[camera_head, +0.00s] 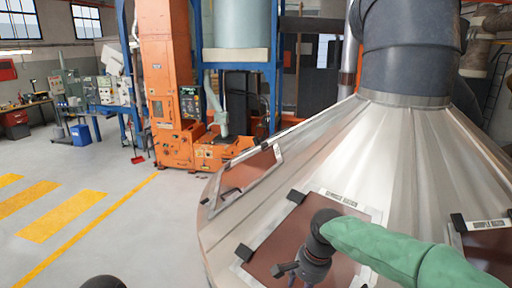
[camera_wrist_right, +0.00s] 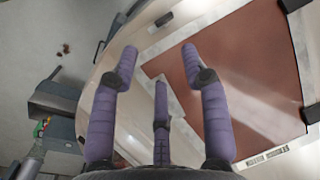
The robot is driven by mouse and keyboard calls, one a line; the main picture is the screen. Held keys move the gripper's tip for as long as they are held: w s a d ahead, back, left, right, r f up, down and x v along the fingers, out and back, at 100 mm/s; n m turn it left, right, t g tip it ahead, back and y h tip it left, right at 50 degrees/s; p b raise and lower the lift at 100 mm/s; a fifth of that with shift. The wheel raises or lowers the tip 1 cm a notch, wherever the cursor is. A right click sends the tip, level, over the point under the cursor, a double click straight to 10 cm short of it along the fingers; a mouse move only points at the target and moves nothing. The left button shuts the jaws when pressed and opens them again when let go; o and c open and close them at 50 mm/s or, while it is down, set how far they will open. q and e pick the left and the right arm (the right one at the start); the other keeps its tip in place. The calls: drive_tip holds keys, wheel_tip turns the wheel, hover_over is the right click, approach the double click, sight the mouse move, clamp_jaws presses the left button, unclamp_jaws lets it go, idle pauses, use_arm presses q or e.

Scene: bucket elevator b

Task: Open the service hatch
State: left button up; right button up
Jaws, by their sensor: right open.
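The service hatch (camera_head: 285,236) is a red-brown panel in a pale frame on the sloping side of a metal cone, with a small label (camera_head: 342,198) along its upper edge. It lies shut as far as I can see. Black blocks (camera_head: 297,196) sit at its corners. My right gripper (camera_head: 290,274) is over the lower part of the panel and hides some of it. In the right wrist view its purple fingers (camera_wrist_right: 160,62) are spread and empty, beside the red-brown panel (camera_wrist_right: 245,70); contact cannot be told.
A second red-brown hatch (camera_head: 487,246) with its own label is at the right, and another panel (camera_head: 248,172) at the left of the cone. A thick dark pipe (camera_head: 407,50) rises from the top. Orange machinery (camera_head: 170,75) stands behind. The floor at left (camera_head: 130,225) is clear.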

drive_tip(key=s+f+n+g+y, duration=0.1)
drive_tip(key=s+f+n+y, duration=0.2)
drive_tip(key=f, duration=2.3)
drive_tip(key=s+f+n, duration=0.2)
drive_tip(key=s+f, duration=1.4)
drive_tip(key=s, duration=0.3)
use_arm(q)
wheel_tip(320, 180, down, 35)
drive_tip(key=b, duration=3.4)
drive_tip(key=shift+w+b, duration=0.2)
drive_tip(key=shift+b, duration=0.15)
use_arm(e)
wheel_tip(320, 180, down, 33)
drive_tip(key=w+a, duration=0.1)
drive_tip(key=a, duration=0.1)
drive_tip(key=shift+w+r+n+t+h, duration=0.2)
drive_tip(key=shift+w+n+t+h, duration=0.1)
drive_tip(key=shift+w+n+h, duration=0.1)
use_arm(q)
drive_tip(key=shift+r, duration=0.2)
